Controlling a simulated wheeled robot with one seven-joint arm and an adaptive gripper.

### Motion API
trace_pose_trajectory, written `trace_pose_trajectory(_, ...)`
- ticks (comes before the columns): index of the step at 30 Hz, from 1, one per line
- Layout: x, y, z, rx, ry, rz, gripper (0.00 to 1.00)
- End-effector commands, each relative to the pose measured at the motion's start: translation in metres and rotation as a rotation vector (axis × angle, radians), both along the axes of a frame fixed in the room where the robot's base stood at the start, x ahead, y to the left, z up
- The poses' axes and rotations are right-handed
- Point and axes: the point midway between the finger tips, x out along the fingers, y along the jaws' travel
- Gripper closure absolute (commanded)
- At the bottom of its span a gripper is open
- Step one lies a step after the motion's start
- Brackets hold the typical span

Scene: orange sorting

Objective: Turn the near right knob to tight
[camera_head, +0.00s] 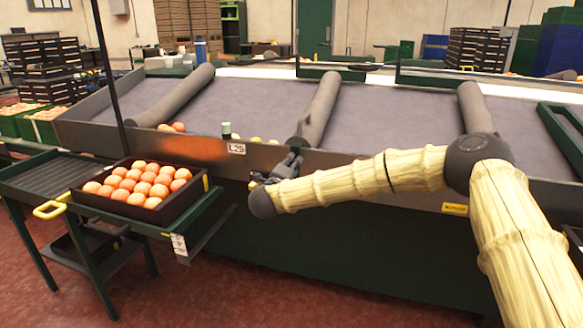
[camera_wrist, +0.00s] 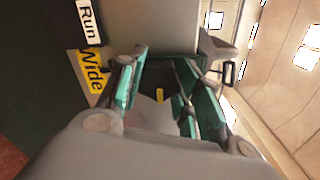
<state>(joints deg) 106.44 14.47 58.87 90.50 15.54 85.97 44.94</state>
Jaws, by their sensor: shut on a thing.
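My gripper (camera_head: 279,171) is at the front of the grey sorting table, just below the edge of its bed, at the lower end of the middle roller. In the wrist view its teal fingers (camera_wrist: 163,62) are closed on the sides of a dark knob (camera_wrist: 160,76), with a small yellow mark between them. In the head view my gripper and arm hide the knob. I cannot tell which setting the knob points to.
A dark crate of oranges (camera_head: 205,187) sits on a green stand left of my gripper. A small bottle (camera_head: 226,131) stands on the table's front edge by the "L2B" label (camera_head: 237,148). Several oranges and green fruits lie along that edge. Red floor in front is clear.

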Motion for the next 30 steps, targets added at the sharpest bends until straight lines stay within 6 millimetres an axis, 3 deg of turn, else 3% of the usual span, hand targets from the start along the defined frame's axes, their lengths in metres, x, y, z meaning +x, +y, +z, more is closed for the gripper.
trace_pose_trajectory(3, 0.001, 0.0, 0.003, 0.001, -0.004, -0.001, 0.9)
trace_pose_trajectory(4, 0.001, 0.0, 0.003, 0.001, -0.004, -0.001, 0.62)
trace_pose_trajectory(8, 0.0, 0.0, 0.002, 0.0, -0.003, -0.001, 0.42)
trace_pose_trajectory(20, -0.004, 0.002, 0.001, -0.001, 0.0, 0.001, 0.42)
trace_pose_trajectory(30, -0.054, 0.018, 0.0, -0.002, 0.001, 0.002, 0.42)
